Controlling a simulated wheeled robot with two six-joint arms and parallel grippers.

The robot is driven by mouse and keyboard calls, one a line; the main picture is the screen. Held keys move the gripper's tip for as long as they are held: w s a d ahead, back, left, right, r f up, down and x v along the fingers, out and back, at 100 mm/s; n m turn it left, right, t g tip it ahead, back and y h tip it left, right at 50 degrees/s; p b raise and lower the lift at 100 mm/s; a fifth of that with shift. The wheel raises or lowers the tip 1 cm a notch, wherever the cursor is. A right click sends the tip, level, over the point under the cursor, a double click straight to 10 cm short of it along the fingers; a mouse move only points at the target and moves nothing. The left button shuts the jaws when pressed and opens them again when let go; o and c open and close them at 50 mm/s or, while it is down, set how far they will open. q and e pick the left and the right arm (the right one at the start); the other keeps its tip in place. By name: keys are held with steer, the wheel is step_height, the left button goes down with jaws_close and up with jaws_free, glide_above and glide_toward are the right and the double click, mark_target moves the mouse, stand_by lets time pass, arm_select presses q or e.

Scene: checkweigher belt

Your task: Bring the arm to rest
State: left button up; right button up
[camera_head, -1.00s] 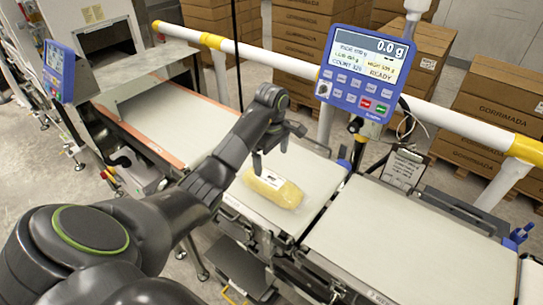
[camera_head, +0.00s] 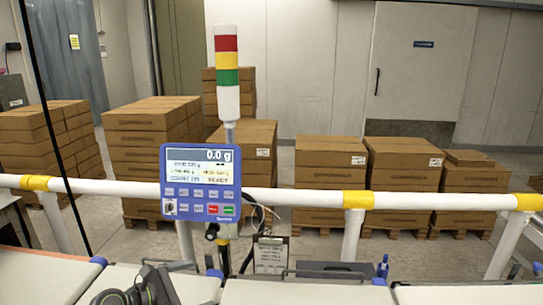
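A dark piece of my arm (camera_head: 138,291) shows at the bottom edge, left of the middle, in front of the pale belt. Only a rounded joint and part of a link are visible; the rest is cut off below the frame. No gripper fingers can be made out. My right arm and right gripper are out of the picture. The pale belt sections (camera_head: 300,293) run along the bottom edge. The yellow package is not visible in this view.
The blue weigher display (camera_head: 200,182) reads 0.0 g and stands near the white guard rail (camera_head: 290,198) with yellow bands. A red, yellow and green signal tower (camera_head: 227,70) rises behind it. A clipboard (camera_head: 271,254) hangs below the rail. Stacked cartons (camera_head: 330,178) stand beyond.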

arm_select(q)
steer(key=s+a+r+n+t+y, duration=0.35)
steer(key=n+t, duration=0.25)
steer(key=n, duration=0.5)
steer(key=s+a+r+n+t+y, duration=0.35)
steer(key=a+r+n+t, duration=0.2)
steer(key=n, duration=0.55)
steer(key=s+a+f+n+g+y, duration=0.6)
steer(key=s+a+f+n+y, duration=0.4)
steer(key=n, duration=0.9)
steer(key=s+d+f+n+g+h, duration=0.2)
steer(key=s+d+f+n+g, duration=0.15)
steer(key=s, duration=0.35)
steer(key=s+d+f+n+g+h, duration=0.1)
steer(key=s+d+f+n+g, duration=0.1)
steer(key=s+f+g, duration=0.4)
steer(key=s+d+f+n+g+h, duration=0.2)
steer(key=s+d+f+n, duration=0.1)
steer(key=s, duration=0.5)
step_height(320, 180, down, 25)
steer(key=a+g+b, duration=0.1)
steer(key=a+b, duration=0.1)
steer(key=s+d+f+g, duration=0.1)
steer(key=s+f, duration=1.3)
steer(key=f, duration=0.4)
steer(key=shift+s+h+b, duration=0.2)
steer(key=shift+h+b, duration=0.1)
steer(key=shift+b, duration=0.15)
steer(key=shift+d, duration=0.1)
steer(key=shift+c, duration=0.3)
